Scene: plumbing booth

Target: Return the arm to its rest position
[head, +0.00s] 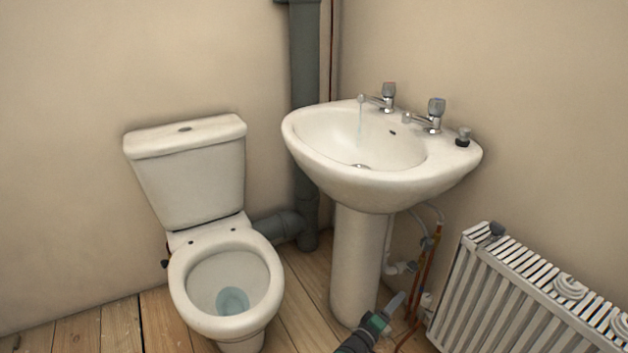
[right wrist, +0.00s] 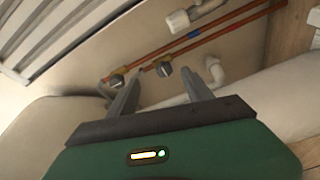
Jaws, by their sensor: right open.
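My right gripper (head: 393,304) shows low in the head view, in front of the foot of the basin pedestal (head: 356,265). It also fills the lower part of the right wrist view (right wrist: 160,88), with its two fingers apart and nothing between them. Beyond the fingers are copper pipes (right wrist: 240,36) with grey-knobbed valves (right wrist: 164,69); the gripper looks apart from them. My left gripper is in neither view.
The white basin (head: 437,178) has two taps; water runs from the left tap (head: 385,97). A white toilet (head: 185,175) stands to the left. A white radiator (head: 500,290) stands close to the right of my gripper. Wooden floor (head: 300,310) lies bare between toilet and pedestal.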

